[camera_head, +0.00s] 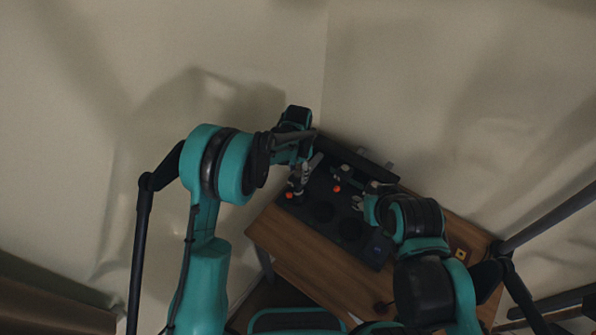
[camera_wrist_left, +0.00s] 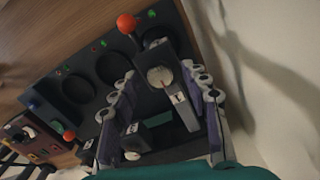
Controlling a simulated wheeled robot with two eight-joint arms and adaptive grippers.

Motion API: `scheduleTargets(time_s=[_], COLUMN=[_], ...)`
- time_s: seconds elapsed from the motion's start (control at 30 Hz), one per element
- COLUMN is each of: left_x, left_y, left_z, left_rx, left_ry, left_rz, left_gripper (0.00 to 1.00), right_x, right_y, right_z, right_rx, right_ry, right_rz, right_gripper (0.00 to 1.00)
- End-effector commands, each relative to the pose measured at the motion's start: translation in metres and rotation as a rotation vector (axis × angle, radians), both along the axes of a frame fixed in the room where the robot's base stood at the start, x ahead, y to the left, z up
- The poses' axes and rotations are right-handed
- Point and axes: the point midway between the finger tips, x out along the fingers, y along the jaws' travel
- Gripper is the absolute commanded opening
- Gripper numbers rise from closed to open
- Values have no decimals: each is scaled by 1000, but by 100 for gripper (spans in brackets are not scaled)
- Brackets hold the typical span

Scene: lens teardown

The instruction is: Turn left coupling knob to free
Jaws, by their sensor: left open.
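The dark control panel (camera_head: 318,211) lies on the wooden table. In the left wrist view, a knob with a round pale cap (camera_wrist_left: 160,77) and a dark bar with a white label sits at the panel's end, near an orange ball-topped lever (camera_wrist_left: 127,24). My left gripper (camera_wrist_left: 160,72) is open, with one finger on each side of this knob; I cannot tell whether they touch it. In the head view my left gripper (camera_head: 299,181) is over the panel's left end, hiding the knob. My right gripper (camera_head: 362,203) is over the panel's right part, its jaws too small to judge.
A second orange ball-topped lever (camera_wrist_left: 69,135) stands farther along the panel. Several dark round recesses (camera_wrist_left: 114,68) line it. The wooden table (camera_head: 290,244) has bare surface in front of the panel. Pale walls (camera_head: 420,80) stand close behind.

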Motion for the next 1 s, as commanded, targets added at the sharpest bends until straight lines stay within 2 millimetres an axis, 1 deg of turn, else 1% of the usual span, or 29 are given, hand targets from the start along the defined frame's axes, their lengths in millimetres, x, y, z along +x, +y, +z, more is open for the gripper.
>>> scheduleTargets(time_s=[0.2,0.27,0.3,0.37,0.4,0.73,0.87,1.0], left_x=[0,0,0,0,0,0,0,0], left_y=[0,0,0,0,0,0,0,0], left_z=[0,0,0,0,0,-1,-1,-2], left_rx=[0,0,0,0,0,0,0,0], left_ry=[0,0,0,0,0,0,0,0], left_rz=[0,0,0,0,0,26,77,168], left_gripper=[46,30,20,4,0,0,0,0], right_x=[0,0,0,0,0,0,0,0], right_y=[0,0,0,0,0,0,0,0], right_z=[0,0,0,0,0,-2,-6,-13], right_rx=[0,0,0,0,0,0,0,0], right_ry=[0,0,0,0,0,0,0,0], right_rz=[0,0,0,0,0,0,0,0], right_gripper=[40,40,40,40,40,40,40,40])
